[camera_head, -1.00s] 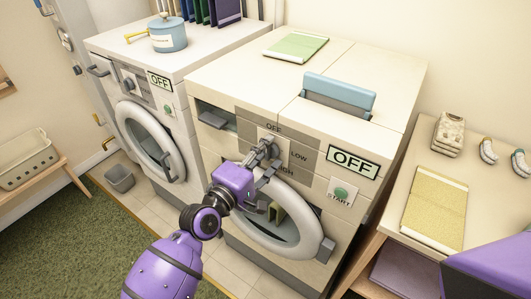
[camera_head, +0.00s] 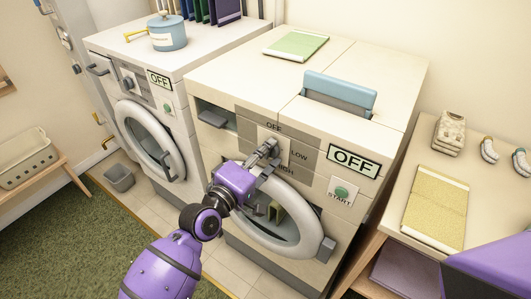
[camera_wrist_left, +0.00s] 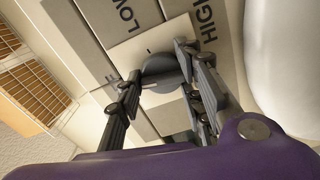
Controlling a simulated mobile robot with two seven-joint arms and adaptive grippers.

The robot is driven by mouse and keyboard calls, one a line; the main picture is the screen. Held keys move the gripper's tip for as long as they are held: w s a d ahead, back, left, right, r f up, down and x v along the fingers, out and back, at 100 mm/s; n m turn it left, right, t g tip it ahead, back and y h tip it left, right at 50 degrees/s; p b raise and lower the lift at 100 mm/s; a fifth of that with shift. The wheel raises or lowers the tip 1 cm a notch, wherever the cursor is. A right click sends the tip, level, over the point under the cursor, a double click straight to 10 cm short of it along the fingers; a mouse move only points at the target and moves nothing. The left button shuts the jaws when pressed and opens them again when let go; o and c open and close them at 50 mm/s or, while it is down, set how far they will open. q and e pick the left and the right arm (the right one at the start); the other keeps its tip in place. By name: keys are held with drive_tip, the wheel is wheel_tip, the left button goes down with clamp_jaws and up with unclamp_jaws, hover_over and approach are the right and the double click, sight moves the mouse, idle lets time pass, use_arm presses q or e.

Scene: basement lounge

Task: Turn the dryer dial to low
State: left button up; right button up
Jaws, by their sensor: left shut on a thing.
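The dryer (camera_head: 225,85) is the right-hand machine in the head view, with a panel marked OFF, LOW and HIGH. Its display (camera_head: 353,162) reads OFF, above a green START button (camera_head: 341,193). My left gripper (camera_head: 268,153) is at the dial in front of the panel and covers most of it. In the left wrist view the grey dial (camera_wrist_left: 160,68) sits between the two fingers, which are shut on it. The LOW (camera_wrist_left: 126,14) and HIGH (camera_wrist_left: 209,22) labels show beyond it. The dial's pointing direction is not clear. The right gripper is not in view.
The dryer's round door (camera_head: 314,233) is just below my left gripper. A washer (camera_head: 135,62) with its own OFF display stands to the left. A wooden table (camera_head: 399,232) with a yellow folded cloth (camera_head: 436,207) stands at the right.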

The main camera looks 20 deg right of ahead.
use_arm(q)
drive_tip(key=shift+s+d+r+m+p, duration=0.1)
drive_tip(key=shift+m+p, duration=0.05)
drive_tip(key=shift+m, duration=2.1)
drive_tip(key=shift+s+d+r+m+p, duration=0.1)
drive_tip(key=shift+m+p, duration=0.05)
drive_tip(key=shift+m, duration=2.15)
drive_tip(key=shift+s+d+r+m+p, duration=0.1)
drive_tip(key=shift+m+p, duration=0.05)
drive_tip(key=shift+m, duration=2.1)
drive_tip(key=shift+f, duration=0.1)
